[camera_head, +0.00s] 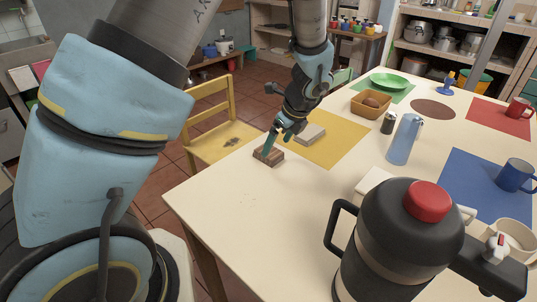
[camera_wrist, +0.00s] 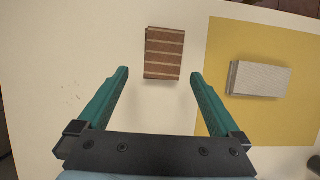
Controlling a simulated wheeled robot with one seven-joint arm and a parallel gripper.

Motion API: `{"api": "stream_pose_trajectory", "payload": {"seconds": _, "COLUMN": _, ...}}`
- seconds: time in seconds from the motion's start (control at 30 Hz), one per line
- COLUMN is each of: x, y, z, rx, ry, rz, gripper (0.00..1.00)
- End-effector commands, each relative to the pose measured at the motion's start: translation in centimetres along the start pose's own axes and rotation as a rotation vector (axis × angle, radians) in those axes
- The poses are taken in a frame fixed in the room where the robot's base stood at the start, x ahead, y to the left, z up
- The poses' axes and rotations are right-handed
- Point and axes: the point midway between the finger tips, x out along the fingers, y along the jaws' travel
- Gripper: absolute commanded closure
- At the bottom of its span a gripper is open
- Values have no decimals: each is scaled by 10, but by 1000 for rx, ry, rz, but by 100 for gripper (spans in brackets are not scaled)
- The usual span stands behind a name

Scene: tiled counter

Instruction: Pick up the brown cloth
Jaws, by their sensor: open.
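The brown cloth (camera_wrist: 164,54) is a small folded piece with light stripes, lying flat on the cream table. In the head view the brown cloth (camera_head: 268,156) lies near the table's left edge, just below my gripper (camera_head: 272,143). In the wrist view my gripper (camera_wrist: 160,76) is open, its two teal fingers spread wide. The cloth lies ahead of and between the fingertips, its lower edge about level with them. Nothing is held. The exact height of the fingers above the table is hard to tell.
A pale folded cloth (camera_wrist: 259,79) lies on the yellow mat (camera_wrist: 275,130), right of the brown one. A large dark jug with a red lid (camera_head: 400,250) stands in front. A blue bottle (camera_head: 404,140) and wooden bowl (camera_head: 371,105) stand farther right. The table's front left is clear.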

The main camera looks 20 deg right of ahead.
Motion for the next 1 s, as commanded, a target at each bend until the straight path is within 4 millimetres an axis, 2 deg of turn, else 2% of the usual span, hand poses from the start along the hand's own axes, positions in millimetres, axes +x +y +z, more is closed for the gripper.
{"api": "stream_pose_trajectory", "payload": {"seconds": 0.4, "x": 46, "y": -4, "z": 6, "rx": -1, "ry": 0, "rz": 2, "gripper": 0}}
{"api": "stream_pose_trajectory", "payload": {"seconds": 0.7, "x": 53, "y": -4, "z": 6, "rx": -3, "ry": 0, "rz": 0, "gripper": 0}}
{"api": "stream_pose_trajectory", "payload": {"seconds": 0.77, "x": 53, "y": -4, "z": 6, "rx": -2, "ry": 0, "rz": 0, "gripper": 5}}
{"api": "stream_pose_trajectory", "payload": {"seconds": 1.0, "x": 52, "y": -4, "z": 6, "rx": -2, "ry": 0, "rz": 0, "gripper": 31}}
